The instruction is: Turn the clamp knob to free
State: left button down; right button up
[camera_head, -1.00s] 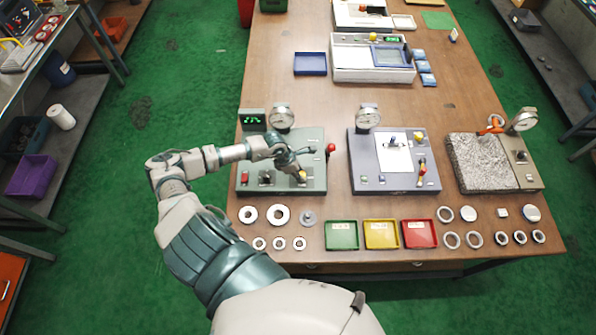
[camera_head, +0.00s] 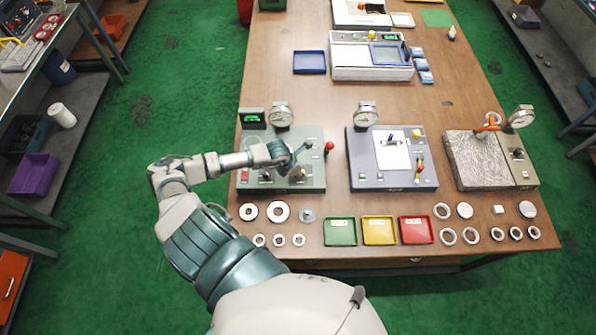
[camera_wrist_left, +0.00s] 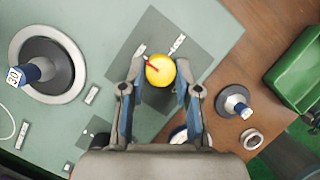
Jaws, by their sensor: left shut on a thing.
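The clamp knob (camera_wrist_left: 160,70) is a round yellow knob with a red pointer mark, on a grey plate of the grey-green fixture panel (camera_head: 312,183). In the left wrist view its red mark points up and left toward the nearer of two small white labels, whose text I cannot read. My left gripper (camera_wrist_left: 160,88) has one finger on each side of the knob and is shut on it. In the head view my left gripper (camera_head: 297,167) is over the right part of the panel and mostly hides the knob. My right gripper is not in view.
A large ring around a blue-topped post (camera_wrist_left: 45,68) stands left of the knob. Loose rings and a green tray (camera_head: 340,232) lie in front.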

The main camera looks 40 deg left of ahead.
pick_arm(q)
jog(key=shift+w+r, duration=0.3)
jog(key=c, duration=0.9)
grip_release()
jog(key=shift+o, duration=0.4)
jog(key=shift+d+f, duration=0.1)
jog(key=shift+f, duration=0.1)
jog(key=shift+s, duration=0.1)
jog(key=shift+s+r, duration=0.15)
jog(key=shift+r, duration=0.15)
jog(key=v, duration=1.1)
jog(key=shift+r, duration=0.1)
